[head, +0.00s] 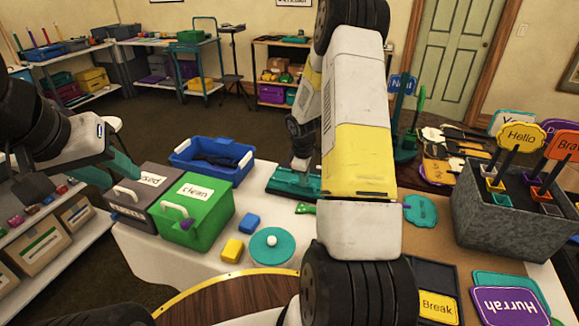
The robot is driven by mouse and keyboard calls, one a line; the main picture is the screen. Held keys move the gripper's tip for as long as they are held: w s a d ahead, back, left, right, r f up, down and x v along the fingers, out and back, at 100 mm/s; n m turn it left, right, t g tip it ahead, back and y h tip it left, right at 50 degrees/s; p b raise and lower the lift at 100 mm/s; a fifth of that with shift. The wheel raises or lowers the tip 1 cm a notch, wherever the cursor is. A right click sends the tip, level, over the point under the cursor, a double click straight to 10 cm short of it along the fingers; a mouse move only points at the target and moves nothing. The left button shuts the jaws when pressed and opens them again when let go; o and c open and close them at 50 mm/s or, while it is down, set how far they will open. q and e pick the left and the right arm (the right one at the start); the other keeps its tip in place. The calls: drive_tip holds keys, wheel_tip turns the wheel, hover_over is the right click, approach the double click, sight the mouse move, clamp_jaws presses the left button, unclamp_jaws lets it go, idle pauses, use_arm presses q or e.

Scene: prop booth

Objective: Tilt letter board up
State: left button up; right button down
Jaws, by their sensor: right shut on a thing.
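A dark flat board with a teal rim (285,188), apparently the letter board, lies near the far edge of the white table. No letters can be made out on it. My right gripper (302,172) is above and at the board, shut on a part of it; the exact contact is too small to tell. My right arm hides the board's right side. My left gripper (116,177), with teal fingers spread apart, is open and empty at the left, beside the grey box and away from the board.
A blue crate (190,160), grey box (127,212) and green "clean" box (215,215) stand left of the board. A blue block (250,222), yellow block (232,250) and teal disc (262,252) lie in front. A grey sign bin (500,230) stands right.

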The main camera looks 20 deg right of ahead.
drive_tip(key=shift+w+d+r, duration=0.1)
drive_tip(key=shift+r, duration=0.05)
idle(0.5)
drive_tip(key=shift+w+d+r+g+y, duration=0.3)
drive_tip(key=shift+w+r+g+y, duration=0.2)
drive_tip(key=shift+g, duration=0.1)
drive_tip(key=shift+w+d+r+g+y, duration=0.3)
drive_tip(key=shift+w+r+g+y, duration=0.1)
drive_tip(key=shift+r+g+y, duration=0.15)
drive_tip(key=shift+w+d+r, duration=0.3)
drive_tip(key=shift+w+r, duration=0.1)
drive_tip(key=shift+w+d+r, duration=0.35)
drive_tip(key=shift+w+d, duration=0.15)
drive_tip(key=shift+d, duration=0.15)
drive_tip(key=c, duration=1.5)
unclamp_jaws()
drive_tip(key=shift+w, duration=0.15)
wheel_tip(320, 180, up, 8)
drive_tip(key=shift+w, duration=0.2)
